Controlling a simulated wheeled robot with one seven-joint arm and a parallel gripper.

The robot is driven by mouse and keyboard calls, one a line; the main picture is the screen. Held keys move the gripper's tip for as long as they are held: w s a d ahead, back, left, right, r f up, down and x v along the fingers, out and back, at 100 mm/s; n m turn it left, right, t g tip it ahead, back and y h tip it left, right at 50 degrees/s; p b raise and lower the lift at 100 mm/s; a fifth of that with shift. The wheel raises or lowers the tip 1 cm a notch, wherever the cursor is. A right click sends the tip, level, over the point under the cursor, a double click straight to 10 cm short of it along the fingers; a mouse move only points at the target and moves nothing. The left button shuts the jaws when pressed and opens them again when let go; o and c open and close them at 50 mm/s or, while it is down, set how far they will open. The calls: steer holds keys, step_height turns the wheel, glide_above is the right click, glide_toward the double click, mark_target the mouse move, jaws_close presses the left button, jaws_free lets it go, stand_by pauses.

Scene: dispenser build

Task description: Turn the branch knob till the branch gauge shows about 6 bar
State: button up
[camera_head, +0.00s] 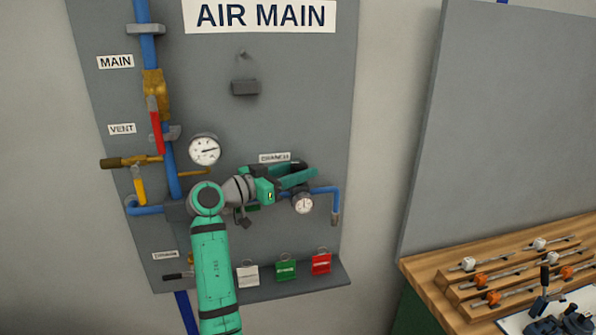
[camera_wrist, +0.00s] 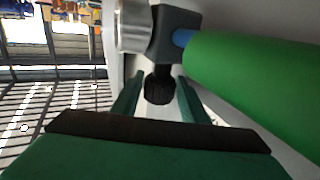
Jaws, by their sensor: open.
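The branch gauge (camera_head: 303,203) is a small white dial at the right end of the blue branch pipe (camera_head: 325,190); its reading is too small to tell. The black branch knob (camera_wrist: 158,88) hangs below a grey fitting (camera_wrist: 174,35) in the wrist view. My gripper (camera_wrist: 158,96) is open, with one green finger on each side of the knob; I cannot tell whether either touches it. In the head view my gripper (camera_head: 298,177) is at the branch line beside the gauge and hides the knob. A silver-rimmed round body (camera_wrist: 132,26) sits beside the fitting.
White, green and red tags (camera_head: 286,269) hang below. A wooden bench (camera_head: 440,275) with racks stands right. A large green rounded shape (camera_wrist: 250,85) fills the wrist view's right.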

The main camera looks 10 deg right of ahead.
steer(key=v, duration=1.1)
